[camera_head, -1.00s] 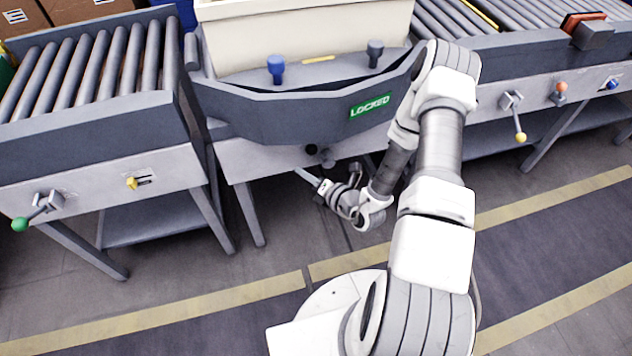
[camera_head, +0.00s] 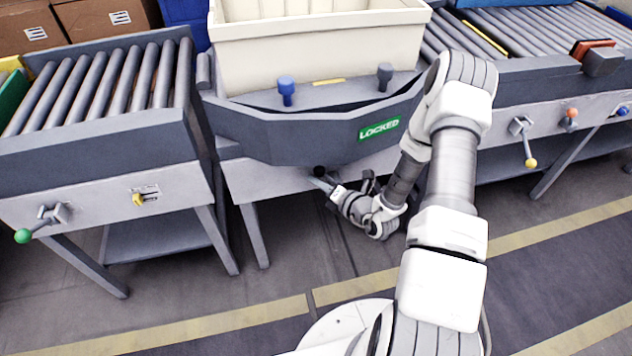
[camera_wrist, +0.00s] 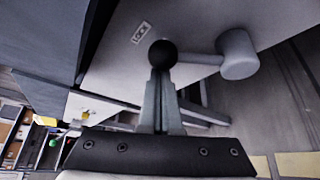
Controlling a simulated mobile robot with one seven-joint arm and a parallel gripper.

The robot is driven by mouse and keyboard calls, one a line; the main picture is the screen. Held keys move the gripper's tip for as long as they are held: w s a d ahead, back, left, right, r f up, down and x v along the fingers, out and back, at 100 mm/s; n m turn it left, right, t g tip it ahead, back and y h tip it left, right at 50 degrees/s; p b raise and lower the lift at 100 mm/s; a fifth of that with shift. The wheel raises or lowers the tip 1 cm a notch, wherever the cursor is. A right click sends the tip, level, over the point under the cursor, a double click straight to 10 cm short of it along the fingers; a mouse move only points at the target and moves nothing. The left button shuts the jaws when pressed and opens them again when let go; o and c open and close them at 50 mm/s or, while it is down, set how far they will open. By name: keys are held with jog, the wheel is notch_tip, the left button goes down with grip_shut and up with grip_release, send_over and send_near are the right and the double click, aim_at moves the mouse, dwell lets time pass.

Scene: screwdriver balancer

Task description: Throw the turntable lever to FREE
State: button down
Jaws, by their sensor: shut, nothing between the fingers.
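The turntable lever ends in a black ball knob (camera_wrist: 163,53). In the wrist view its grey arm (camera_wrist: 200,59) runs sideways from the knob to a grey round pivot (camera_wrist: 238,54) on the right. A plate lettered LOCK (camera_wrist: 141,33) is just beyond the knob. My gripper (camera_wrist: 161,78) is shut and empty, its fingertips just below the knob in the picture; whether they touch it I cannot tell. In the head view the knob (camera_head: 320,171) is under the turntable's front, beside my gripper (camera_head: 318,184). The green sign (camera_head: 379,129) on the turntable (camera_head: 270,139) reads LOCKED.
A cream bin (camera_head: 320,55) sits on the turntable, behind a blue peg (camera_head: 286,91) and a grey peg (camera_head: 385,77). Roller conveyors flank it, with a green-knobbed lever (camera_head: 23,236) at left and a yellow-knobbed lever (camera_head: 531,163) at right. The floor in front is open.

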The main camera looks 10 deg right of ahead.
aim_at(323, 173)
jog(key=shift+d+r+m+y, duration=0.3)
jog(key=shift+d+r+m, duration=0.1)
jog(key=shift+m, duration=0.1)
jog(key=shift+d+r+m+t+y+p, duration=0.25)
jog(key=shift+d+r+m+t+p, duration=0.05)
jog(key=shift+d+m, duration=0.2)
jog(key=shift+d+r+m+t+y+p, duration=0.25)
jog(key=shift+d+m+t+p, duration=0.05)
jog(key=shift+d+m, duration=0.15)
jog(key=d+m+t+y+b, duration=0.1)
jog(key=d+m+t+b, duration=0.1)
jog(key=d+m+t, duration=0.2)
jog(key=d+m, duration=0.3)
jog(key=m, duration=0.1)
jog(key=shift+d+m, duration=0.15)
jog(key=shift+m, duration=0.2)
jog(key=shift+d, duration=0.15)
jog(key=shift+r, duration=0.1)
